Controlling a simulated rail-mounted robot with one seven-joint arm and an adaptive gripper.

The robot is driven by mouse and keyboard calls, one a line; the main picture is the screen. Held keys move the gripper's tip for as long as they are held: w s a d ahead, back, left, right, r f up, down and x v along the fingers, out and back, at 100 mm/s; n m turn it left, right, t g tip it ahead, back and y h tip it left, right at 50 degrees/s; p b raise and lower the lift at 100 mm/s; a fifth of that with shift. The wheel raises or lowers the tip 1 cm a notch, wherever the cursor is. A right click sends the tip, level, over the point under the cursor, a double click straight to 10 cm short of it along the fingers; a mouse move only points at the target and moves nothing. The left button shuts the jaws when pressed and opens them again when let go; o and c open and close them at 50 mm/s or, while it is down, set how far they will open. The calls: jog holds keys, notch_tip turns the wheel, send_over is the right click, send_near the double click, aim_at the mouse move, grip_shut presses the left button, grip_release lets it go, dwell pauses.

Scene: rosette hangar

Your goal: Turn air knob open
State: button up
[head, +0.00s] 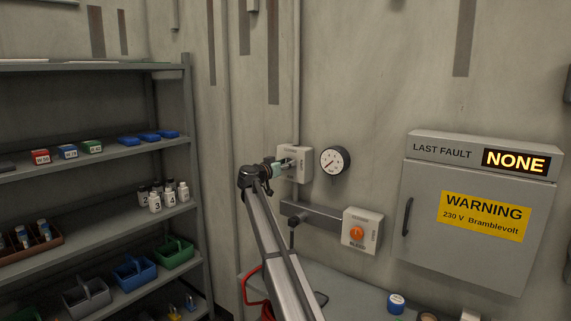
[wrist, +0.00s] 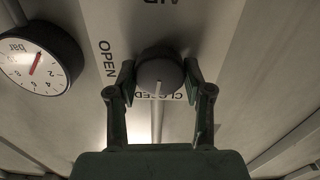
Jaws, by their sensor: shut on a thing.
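The air knob (wrist: 158,72) is a round grey knob on a light plate. Its white mark points at the word CLOSED at the bottom of the wrist view, and OPEN is printed to its left. My gripper (wrist: 160,79) is shut on the knob, one finger on each side. In the head view my gripper (head: 280,168) is at the front of the pale air box (head: 299,151) on the wall, and the knob is hidden there by it.
A round pressure gauge (head: 336,162) hangs right of the air box; its red needle shows in the wrist view (wrist: 36,63). Below is a box with an orange knob (head: 357,233). A warning cabinet (head: 470,260) stands right, shelves (head: 100,152) left.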

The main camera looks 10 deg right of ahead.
jog(key=m+p, duration=0.1)
jog(key=m, duration=0.2)
jog(key=shift+r, duration=0.15)
jog(key=m, duration=0.4)
jog(key=shift+d+m, duration=0.1)
jog(key=shift+m, duration=0.3)
jog(key=m+b, duration=0.1)
jog(key=m, duration=0.3)
jog(key=shift+f, duration=0.2)
jog(key=m+b, duration=0.1)
jog(key=m, duration=0.3)
jog(key=shift+s+m+b, duration=0.1)
jog(key=shift+m+b, duration=0.2)
jog(key=o, duration=1.2)
jog(key=shift+d, duration=0.15)
jog(key=shift+c, duration=0.2)
jog(key=shift+f, duration=0.1)
